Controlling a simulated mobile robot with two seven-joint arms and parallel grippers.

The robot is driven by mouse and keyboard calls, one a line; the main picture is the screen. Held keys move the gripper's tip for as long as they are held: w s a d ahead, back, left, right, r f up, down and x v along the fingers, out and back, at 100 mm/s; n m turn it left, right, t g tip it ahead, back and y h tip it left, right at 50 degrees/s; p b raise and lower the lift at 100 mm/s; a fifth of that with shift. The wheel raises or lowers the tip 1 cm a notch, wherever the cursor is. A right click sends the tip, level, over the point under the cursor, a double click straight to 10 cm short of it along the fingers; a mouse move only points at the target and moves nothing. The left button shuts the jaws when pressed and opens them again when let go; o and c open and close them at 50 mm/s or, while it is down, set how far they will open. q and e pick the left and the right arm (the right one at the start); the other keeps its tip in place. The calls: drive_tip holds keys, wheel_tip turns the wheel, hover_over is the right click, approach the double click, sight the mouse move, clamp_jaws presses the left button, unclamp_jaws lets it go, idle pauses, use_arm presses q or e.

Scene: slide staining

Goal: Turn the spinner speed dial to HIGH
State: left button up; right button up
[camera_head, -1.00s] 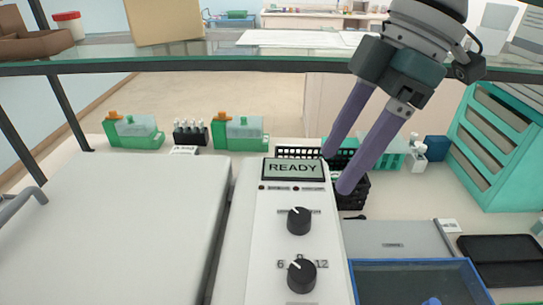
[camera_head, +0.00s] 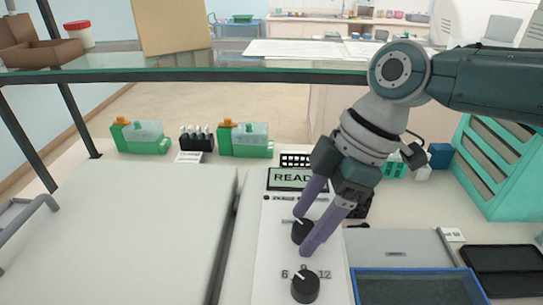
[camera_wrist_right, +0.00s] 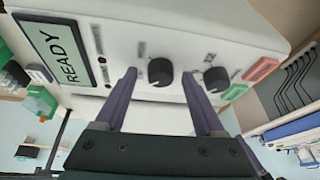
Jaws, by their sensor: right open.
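The spinner's white control panel (camera_head: 270,255) has a READY display (camera_head: 290,179) and two black dials. The upper dial (camera_head: 299,234) is partly hidden by my right gripper; its pale mark seems to point up and left. The lower dial (camera_head: 305,287) has 6, 9 and 12 around it. My right gripper (camera_head: 303,231) is open, with its purple fingers on either side of the upper dial. In the right wrist view the upper dial (camera_wrist_right: 160,72) shows between the spread fingertips; contact cannot be told. The lower dial (camera_wrist_right: 216,79) is just outside them. My left gripper is out of view.
A large white lid (camera_head: 130,230) lies left of the panel. A blue-rimmed tray (camera_head: 415,271) and a grey box (camera_head: 395,245) are to the right. Green-based containers (camera_head: 140,140) stand behind, and a glass shelf edge (camera_head: 200,72) crosses above. A teal rack (camera_head: 490,165) is far right.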

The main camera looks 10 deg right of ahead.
clamp_jaws()
idle(0.4)
drive_tip(key=shift+s+r+m+t+p, duration=0.2)
drive_tip(key=shift+m+t+p, duration=0.2)
drive_tip(key=shift+m+p, duration=0.75)
drive_tip(key=m+p, duration=0.2)
drive_tip(key=m+t+p, duration=0.1)
drive_tip(key=m+p, duration=0.1)
drive_tip(key=shift+s+a+t+h+p, duration=0.1)
drive_tip(key=shift+t+h+p, duration=0.2)
drive_tip(key=shift+h, duration=0.1)
drive_tip(key=m+p, duration=0.2)
drive_tip(key=m, duration=0.1)
drive_tip(key=shift+t+h, duration=0.3)
drive_tip(key=shift+t, duration=0.1)
drive_tip(key=m+h+p, duration=0.1)
drive_tip(key=m+p, duration=0.1)
drive_tip(key=m, duration=0.1)
drive_tip(key=shift+s+a+t, duration=0.1)
drive_tip(key=shift+a+t, duration=0.05)
drive_tip(key=shift+t, duration=0.25)
drive_tip(key=shift+f+m+h+p, duration=0.2)
drive_tip(key=shift+m+h+p, duration=0.6)
drive_tip(key=shift+m, duration=1.05)
